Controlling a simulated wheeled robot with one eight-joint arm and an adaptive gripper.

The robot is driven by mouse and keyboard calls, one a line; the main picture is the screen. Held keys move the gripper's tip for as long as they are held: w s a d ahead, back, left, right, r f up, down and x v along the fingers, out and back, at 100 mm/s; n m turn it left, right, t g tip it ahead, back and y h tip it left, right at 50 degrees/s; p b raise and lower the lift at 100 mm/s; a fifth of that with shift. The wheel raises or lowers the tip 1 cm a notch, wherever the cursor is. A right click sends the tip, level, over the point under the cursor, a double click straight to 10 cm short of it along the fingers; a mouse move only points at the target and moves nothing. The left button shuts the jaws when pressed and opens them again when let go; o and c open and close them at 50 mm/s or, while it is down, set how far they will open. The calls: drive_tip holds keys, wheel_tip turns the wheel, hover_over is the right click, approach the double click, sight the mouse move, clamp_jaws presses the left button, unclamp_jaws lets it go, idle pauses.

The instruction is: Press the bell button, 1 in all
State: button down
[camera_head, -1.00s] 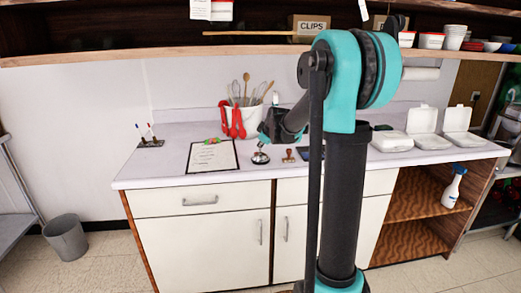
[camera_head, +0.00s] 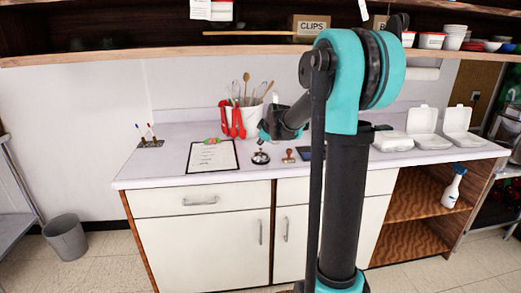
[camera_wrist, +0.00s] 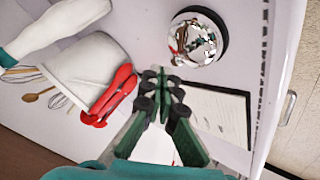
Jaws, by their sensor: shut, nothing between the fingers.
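The bell (camera_head: 260,157) is a small shiny dome on a dark base, standing on the white counter beside the clipboard. In the wrist view the chrome dome (camera_wrist: 197,38) is large and fully in sight at the upper right, with reflections on it. I cannot make out its button clearly. My gripper (camera_wrist: 168,80) is shut and empty, with green fingers and dark pads. In the wrist view its tips lie below and left of the bell. In the head view my gripper (camera_head: 265,132) is above the bell, apart from it.
A clipboard (camera_head: 212,157) lies left of the bell. A wooden stamp (camera_head: 289,155) stands to its right. Behind is a white utensil crock (camera_head: 250,118) with red tongs (camera_head: 237,123) on its rim. Open white food boxes (camera_head: 424,130) stand at the right.

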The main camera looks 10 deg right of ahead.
sight(261, 149)
drive_tip(key=shift+r, duration=0.25)
drive_tip(key=shift+r, duration=2.45)
drive_tip(key=s+d+f+m+g, duration=0.1)
drive_tip(key=s+f+m, duration=0.2)
drive_tip(key=s+f, duration=0.4)
drive_tip(key=s+d+f+m+g+h, duration=0.1)
drive_tip(key=s+f+m, duration=0.3)
drive_tip(key=s, duration=1.6)
drive_tip(key=s+d+f+m+g+h, duration=0.1)
drive_tip(key=s+f+m, duration=0.3)
drive_tip(key=s+f, duration=0.7)
drive_tip(key=s+d+g, duration=0.1)
drive_tip(key=s, duration=0.1)
drive_tip(key=shift+s+f+g, duration=0.3)
drive_tip(key=shift+s+g, duration=0.1)
